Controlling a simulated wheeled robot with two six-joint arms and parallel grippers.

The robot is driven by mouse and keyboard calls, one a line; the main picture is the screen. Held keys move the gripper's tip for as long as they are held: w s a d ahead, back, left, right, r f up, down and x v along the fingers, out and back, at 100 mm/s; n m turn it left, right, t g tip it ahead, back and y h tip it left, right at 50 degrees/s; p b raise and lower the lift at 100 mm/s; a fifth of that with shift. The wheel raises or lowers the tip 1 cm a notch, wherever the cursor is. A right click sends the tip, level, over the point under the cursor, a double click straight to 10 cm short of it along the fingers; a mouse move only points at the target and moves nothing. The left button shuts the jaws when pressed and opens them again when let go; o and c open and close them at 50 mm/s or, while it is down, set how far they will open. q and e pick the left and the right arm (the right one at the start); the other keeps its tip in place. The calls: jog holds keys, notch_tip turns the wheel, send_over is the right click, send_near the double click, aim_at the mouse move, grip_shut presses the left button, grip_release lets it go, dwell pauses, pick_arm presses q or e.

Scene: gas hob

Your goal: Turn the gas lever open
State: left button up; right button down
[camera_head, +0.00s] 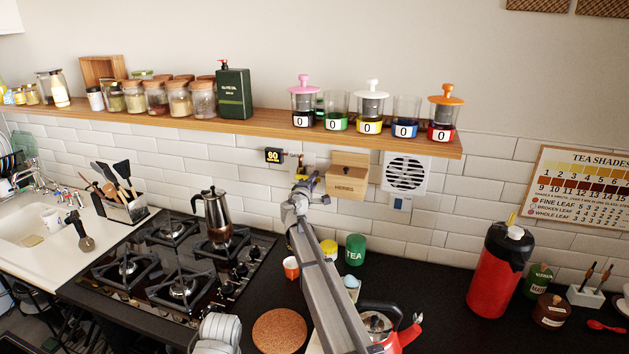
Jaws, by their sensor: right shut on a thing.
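The gas lever (301,162) is a small fitting on the tiled wall, just below the wooden shelf and right of a small black display reading 60. My right arm reaches up from the bottom of the head view to the wall. My right gripper (299,183) is at the lever and shut on it. The gripper hides much of the lever, so its exact angle is hard to tell. The gas hob (134,310) is on the counter to the left, with several burners and black grates.
A moka pot (217,215) stands on the hob. A wooden box (347,176) and a white vent (405,173) are on the wall right of the gripper. A green tea tin (355,249) and a red kettle (403,339) stand near my right arm. The shelf (262,121) overhangs the lever.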

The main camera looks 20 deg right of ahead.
jog(key=shift+f, duration=0.15)
jog(key=shift+w+a+f+m+b, duration=0.15)
jog(key=shift+f+m+b, duration=0.45)
jog(key=shift+m, duration=0.55)
jog(key=shift+w+a+f+m+b, duration=0.15)
jog(key=shift+f+m+b, duration=0.4)
jog(key=shift+m, duration=0.65)
jog(key=shift+w+a+f+m+b, duration=0.1)
jog(key=shift+a+f+m+b, duration=0.1)
jog(key=shift+f+m+b, duration=0.7)
jog(key=shift+r+m, duration=0.35)
jog(key=shift+r, duration=0.05)
jog(key=c, duration=0.8)
grip_release()
jog(key=shift+o, duration=0.2)
jog(key=shift+s, duration=0.1)
jog(key=v, duration=0.7)
jog(key=shift+s+a, duration=0.25)
jog(key=shift+s, duration=0.05)
